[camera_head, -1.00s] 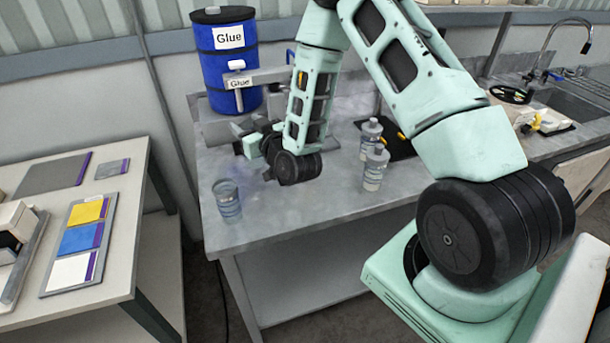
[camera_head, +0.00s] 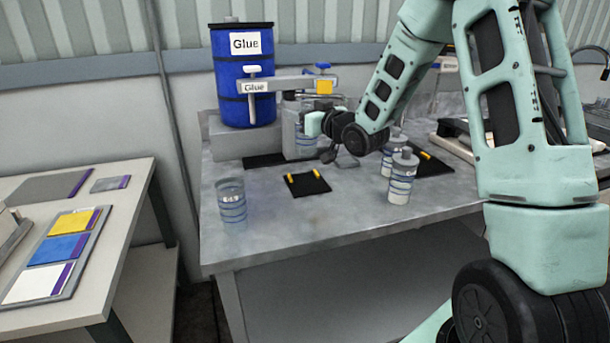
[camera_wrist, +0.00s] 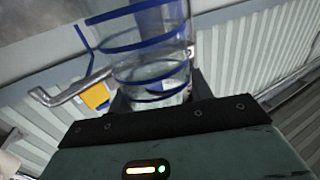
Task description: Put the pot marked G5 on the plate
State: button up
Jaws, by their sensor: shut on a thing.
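My gripper (camera_head: 311,126) is shut on a clear pot with blue bands (camera_head: 304,146), in front of the glue machine. The held pot fills the top middle of the wrist view (camera_wrist: 150,55), and no marking on it is legible. A black plate with yellow marks (camera_head: 307,185) lies bare on the grey bench, nearer than the held pot. Another black flat piece (camera_head: 263,161) lies further back; I cannot tell which is the task's plate. A second open, blue-banded pot (camera_head: 232,204) stands at the bench's left; its small label is too blurred to read surely.
A blue glue barrel (camera_head: 243,75) and its arm with a yellow square (camera_head: 324,87) stand behind my gripper. Two lidded bottles (camera_head: 402,178) (camera_head: 394,143) stand to the right, by another dark mat (camera_head: 432,165). The bench's front middle is clear. A side table (camera_head: 120,210) holds coloured cards.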

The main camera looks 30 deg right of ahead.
aim_at(302, 145)
notch_tip(302, 145, down, 9)
jog(key=shift+r+p, duration=0.2)
jog(key=shift+p, duration=0.1)
jog(key=shift+f, duration=0.2)
jog(key=o, duration=1.3)
